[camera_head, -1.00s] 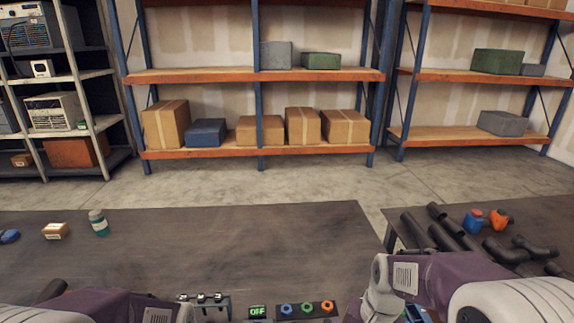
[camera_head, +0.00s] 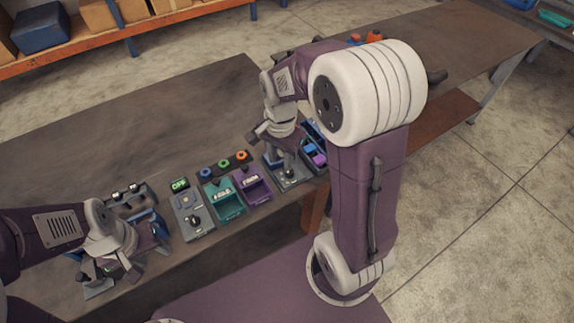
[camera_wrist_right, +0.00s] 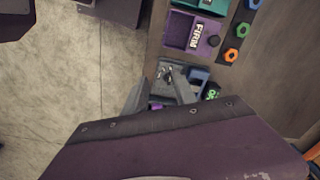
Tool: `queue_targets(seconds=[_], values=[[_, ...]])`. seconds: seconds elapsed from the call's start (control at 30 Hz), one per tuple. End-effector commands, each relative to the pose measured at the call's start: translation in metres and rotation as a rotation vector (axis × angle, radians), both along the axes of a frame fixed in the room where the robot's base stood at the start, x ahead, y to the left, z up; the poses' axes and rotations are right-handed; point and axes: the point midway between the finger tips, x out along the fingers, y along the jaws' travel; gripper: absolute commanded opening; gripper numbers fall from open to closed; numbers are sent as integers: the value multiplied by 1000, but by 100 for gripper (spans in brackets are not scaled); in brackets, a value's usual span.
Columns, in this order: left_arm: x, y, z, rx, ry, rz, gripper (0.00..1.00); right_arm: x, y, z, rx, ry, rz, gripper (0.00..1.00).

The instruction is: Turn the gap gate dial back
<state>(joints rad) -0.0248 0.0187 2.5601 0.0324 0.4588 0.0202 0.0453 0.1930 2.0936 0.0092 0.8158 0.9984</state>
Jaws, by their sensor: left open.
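A grey panel (camera_head: 290,184) sits to the right of the purple bin in the head view, under my right gripper (camera_head: 287,157). It also shows in the right wrist view (camera_wrist_right: 184,92), with a small dark dial (camera_wrist_right: 167,76) and a green display (camera_wrist_right: 212,92) beside it. My right gripper (camera_wrist_right: 155,88) has its fingers apart near the dial; I cannot tell whether they touch it. Another grey panel (camera_head: 190,228) with a dark knob (camera_head: 194,218) stands left of the teal bin, below an OFF display (camera_head: 180,184). My left gripper (camera_head: 112,274) is open over equipment at the bench's front left.
A teal bin (camera_head: 230,208) and a purple bin marked FIRM (camera_wrist_right: 185,32) stand between the panels. Blue, green and orange knobs (camera_head: 224,164) sit behind them. The bench (camera_head: 130,150) is clear farther back. Bare floor (camera_head: 490,190) lies to the right.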

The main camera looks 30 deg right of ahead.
Motion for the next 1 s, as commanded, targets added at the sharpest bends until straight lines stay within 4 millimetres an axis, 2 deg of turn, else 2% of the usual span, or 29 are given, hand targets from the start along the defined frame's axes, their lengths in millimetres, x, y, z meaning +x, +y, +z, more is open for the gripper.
queue_targets(seconds=[0.03, 0.1, 0.17, 0.23, 0.37, 0.47, 0.8, 1.0], values=[[0, 0, -22, 0, 1, 0, 45, 20, -13, -21, 1, 7, -112, 33], [0, 0, -35, 0, 1, 0, 45, 43, -31, -35, 0, 13, -211, 33], [0, 0, -44, 0, 1, 0, 45, 55, -46, -51, -1, 14, -240, 33], [0, 0, -47, 0, 1, 0, 45, 52, -54, -65, 0, 40, -263, 33], [0, 0, -45, 0, 0, 0, 45, 50, -57, -64, 1, 42, -271, 33], [0, 0, -44, 0, 0, 0, 45, 50, -56, -72, 2, 44, -269, 33], [0, 0, -45, 0, 0, 0, 45, 49, -56, -138, 1, 45, -267, 33], [0, 0, -45, 0, 0, 0, 45, 50, -56, -153, 1, 40, -267, 33]])
